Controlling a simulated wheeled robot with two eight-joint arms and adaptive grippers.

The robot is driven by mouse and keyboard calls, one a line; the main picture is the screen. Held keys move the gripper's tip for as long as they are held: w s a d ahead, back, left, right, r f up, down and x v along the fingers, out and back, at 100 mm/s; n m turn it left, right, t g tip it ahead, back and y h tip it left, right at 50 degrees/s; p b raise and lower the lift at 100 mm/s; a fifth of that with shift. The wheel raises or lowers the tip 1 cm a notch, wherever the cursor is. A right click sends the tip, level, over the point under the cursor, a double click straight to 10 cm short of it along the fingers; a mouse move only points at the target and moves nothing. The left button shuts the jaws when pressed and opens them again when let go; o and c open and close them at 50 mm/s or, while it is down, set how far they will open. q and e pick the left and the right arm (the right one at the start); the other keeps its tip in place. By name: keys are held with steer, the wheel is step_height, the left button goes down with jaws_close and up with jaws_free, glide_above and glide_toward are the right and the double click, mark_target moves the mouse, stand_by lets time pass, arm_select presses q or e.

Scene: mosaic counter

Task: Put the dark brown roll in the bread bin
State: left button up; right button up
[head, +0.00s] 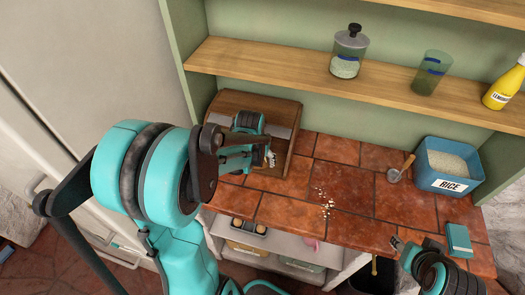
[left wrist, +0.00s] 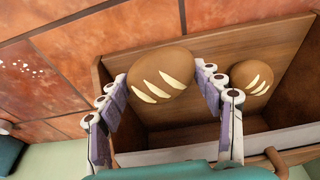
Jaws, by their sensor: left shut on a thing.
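My left gripper (head: 268,156) reaches into the front of the wooden bread bin (head: 225,106) on the counter; the arm hides part of the bin. In the left wrist view my left gripper (left wrist: 162,82) is shut on a brown roll (left wrist: 160,74) with pale slashes, at the opening of the bread bin (left wrist: 285,60). I cannot tell whether the roll touches the bin. The held roll is hidden in the head view. A second, similar brown roll (left wrist: 252,77) lies inside the bin, right of the fingers. My right gripper (head: 399,244) is low at the right, its opening unclear.
Pale crumbs (head: 325,202) lie on the tiled counter (head: 340,180). A scoop (head: 401,170), a blue rice box (head: 448,168) and a teal box (head: 459,240) are at the right. A shelf (head: 290,62) with a jar (head: 347,50) and a green glass (head: 431,72) runs above the bin.

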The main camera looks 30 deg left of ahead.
arm_select(q)
steer(key=w, duration=0.2)
steer(key=w+a, duration=0.1)
steer(key=w, duration=0.3)
steer(key=shift+w+a+b, duration=0.15)
steer(key=shift+a+b, duration=0.1)
steer(key=shift+b, duration=0.05)
steer(key=b+x, duration=0.1)
steer(key=x, duration=0.2)
steer(key=shift+f, duration=0.3)
steer(key=shift+f+b, duration=0.15)
steer(key=shift+b, duration=0.25)
steer(key=o, duration=1.3)
steer(key=shift+c, duration=0.2)
